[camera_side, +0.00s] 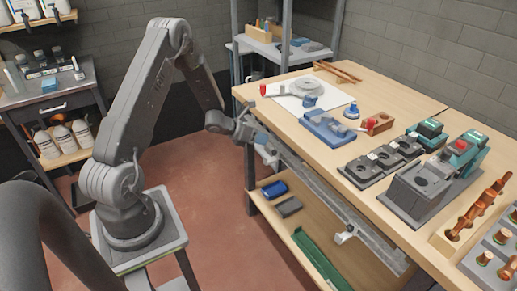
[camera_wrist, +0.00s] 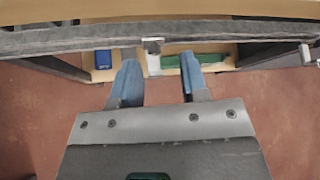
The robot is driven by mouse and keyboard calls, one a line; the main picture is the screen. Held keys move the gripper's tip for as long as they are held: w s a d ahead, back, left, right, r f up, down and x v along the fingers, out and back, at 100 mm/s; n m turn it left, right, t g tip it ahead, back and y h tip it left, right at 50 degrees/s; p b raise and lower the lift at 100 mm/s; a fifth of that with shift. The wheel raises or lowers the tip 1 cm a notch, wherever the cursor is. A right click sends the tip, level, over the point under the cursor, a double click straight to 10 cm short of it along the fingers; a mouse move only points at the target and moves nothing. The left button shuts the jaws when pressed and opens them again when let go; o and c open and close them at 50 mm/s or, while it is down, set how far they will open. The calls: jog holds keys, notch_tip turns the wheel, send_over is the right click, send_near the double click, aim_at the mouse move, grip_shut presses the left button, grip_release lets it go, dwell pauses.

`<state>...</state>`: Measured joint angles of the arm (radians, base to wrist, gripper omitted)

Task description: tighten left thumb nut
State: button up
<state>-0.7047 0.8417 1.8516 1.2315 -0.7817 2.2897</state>
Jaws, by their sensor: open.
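My gripper (camera_side: 262,143) is beside the left end of the workbench, just off its front edge, in the side view. In the wrist view its two blue fingers (camera_wrist: 160,80) are apart with nothing between them. I cannot make out a left thumb nut in either view.
A grey rail (camera_side: 320,188) runs along the bench front; a grey bracket (camera_wrist: 152,55) on it shows beyond my fingers. The lower shelf holds a blue item (camera_side: 274,189) and a green item (camera_side: 318,262). Dark fixtures (camera_side: 363,170) stand farther right. The red floor is clear.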

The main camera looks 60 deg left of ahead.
send_near(273, 152)
jog(key=a+x, duration=0.1)
jog(key=x, duration=0.3)
jog(key=shift+d+x, duration=0.15)
jog(key=shift+x, duration=1.15)
jog(key=shift+d+x, duration=0.15)
jog(key=shift+x, duration=1.15)
jog(key=shift+w+f, duration=0.1)
jog(key=shift+f, duration=0.1)
jog(key=c, duration=0.7)
jog(key=shift+o, duration=0.4)
jog(key=shift+d+r+m+y, duration=0.15)
jog(key=shift+d+m+y, duration=0.15)
jog(key=shift+m+y, duration=0.6)
grip_shut()
